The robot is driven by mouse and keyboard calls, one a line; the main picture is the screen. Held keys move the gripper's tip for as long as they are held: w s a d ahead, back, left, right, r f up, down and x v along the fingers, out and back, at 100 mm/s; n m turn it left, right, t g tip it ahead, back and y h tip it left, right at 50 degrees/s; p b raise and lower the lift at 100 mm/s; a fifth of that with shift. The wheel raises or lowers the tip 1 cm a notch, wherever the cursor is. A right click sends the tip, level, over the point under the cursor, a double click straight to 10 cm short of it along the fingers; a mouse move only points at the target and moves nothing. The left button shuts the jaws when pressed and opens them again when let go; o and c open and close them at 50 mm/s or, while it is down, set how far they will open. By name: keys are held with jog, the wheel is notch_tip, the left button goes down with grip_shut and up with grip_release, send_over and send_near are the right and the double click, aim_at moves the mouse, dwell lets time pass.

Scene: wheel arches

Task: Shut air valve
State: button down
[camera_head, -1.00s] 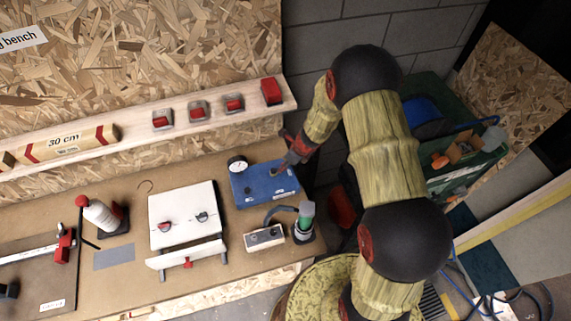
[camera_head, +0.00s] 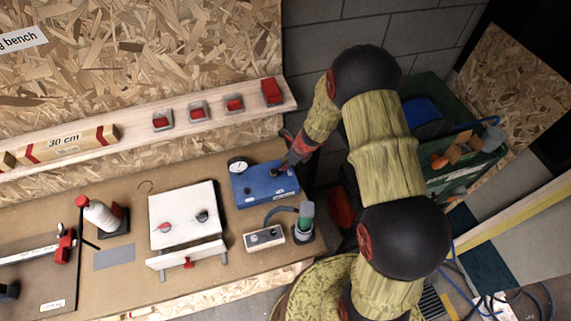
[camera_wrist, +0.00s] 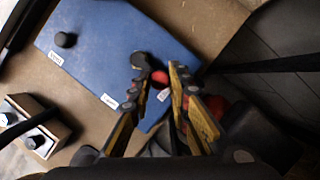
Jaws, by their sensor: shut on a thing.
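The blue box (camera_head: 252,190) stands on the bench, with a round white gauge (camera_head: 238,165) at its back left corner. A red valve part (camera_wrist: 160,78), which I take to be the air valve handle, shows between my fingertips in the wrist view. My gripper (camera_head: 280,170) reaches down onto the box's back right part and is shut on this part; it also shows in the wrist view (camera_wrist: 156,72). A dark round piece (camera_wrist: 139,60) sits at the left fingertip. The fingers hide much of the valve, so its exact angle cannot be told.
A black knob (camera_wrist: 65,40) stands on the box's other side. A small switch box (camera_head: 264,238) and a green-topped cylinder (camera_head: 305,222) stand in front of it. A white box with knobs (camera_head: 183,205) is left. A wooden shelf (camera_head: 250,110) runs behind.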

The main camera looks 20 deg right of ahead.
jog(key=shift+w+n+y, duration=0.25)
jog(key=shift+n+y, duration=0.05)
jog(key=shift+n, duration=0.2)
jog(key=c, duration=1.8)
grip_release()
jog(key=shift+o, duration=0.6)
jog(key=v, duration=1.2)
jog(key=shift+w+a, duration=0.1)
jog(key=shift+w, duration=0.05)
